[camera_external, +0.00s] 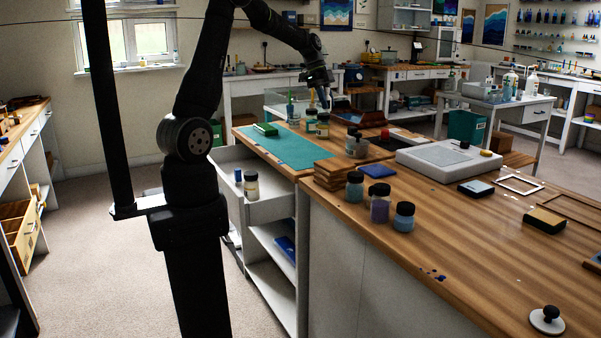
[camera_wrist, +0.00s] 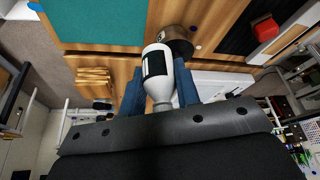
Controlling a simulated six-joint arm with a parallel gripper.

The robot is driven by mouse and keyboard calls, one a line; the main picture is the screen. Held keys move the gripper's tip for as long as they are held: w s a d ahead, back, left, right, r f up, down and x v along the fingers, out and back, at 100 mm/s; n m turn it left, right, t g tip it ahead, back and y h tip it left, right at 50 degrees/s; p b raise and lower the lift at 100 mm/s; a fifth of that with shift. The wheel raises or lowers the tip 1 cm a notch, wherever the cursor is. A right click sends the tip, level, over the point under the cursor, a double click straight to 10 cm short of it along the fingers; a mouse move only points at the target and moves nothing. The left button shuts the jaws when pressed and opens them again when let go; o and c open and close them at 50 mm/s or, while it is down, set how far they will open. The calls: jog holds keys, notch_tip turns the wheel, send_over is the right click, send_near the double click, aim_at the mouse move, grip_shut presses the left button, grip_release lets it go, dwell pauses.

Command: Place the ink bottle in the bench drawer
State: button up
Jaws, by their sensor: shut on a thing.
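The white ink bottle (camera_wrist: 157,72) with a black label is between the two blue fingers of my gripper (camera_wrist: 160,92) in the wrist view, its neck towards the palm. In the external view my gripper (camera_external: 322,98) is over the far part of the bench, above some jars; I cannot clearly make out the held bottle there. The bench drawer (camera_external: 272,208) is pulled open at the bench's left side, below and nearer than my gripper. A pale jar (camera_external: 251,187) and a small blue bottle (camera_external: 238,176) stand in it.
Dark-lidded jars (camera_external: 323,126) stand beside the green mat (camera_external: 290,150). A wooden block stack (camera_external: 340,174) and a cup (camera_external: 357,148) stand nearer, with more jars (camera_external: 380,207) in front. A white slab (camera_external: 447,162) lies to the right. Room shows inside the drawer.

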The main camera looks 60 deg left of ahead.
jog(key=s+a, duration=0.5)
jog(key=a, duration=0.6)
jog(key=r, duration=0.1)
send_over(231, 174)
jog(key=a, duration=0.1)
jog(key=f, duration=2)
jog(key=s+f, duration=0.1)
jog(key=f, duration=0.9)
jog(key=shift+f, duration=0.4)
jog(key=shift+f, duration=0.15)
jog(key=o, duration=0.9)
jog(key=shift+o, duration=0.2)
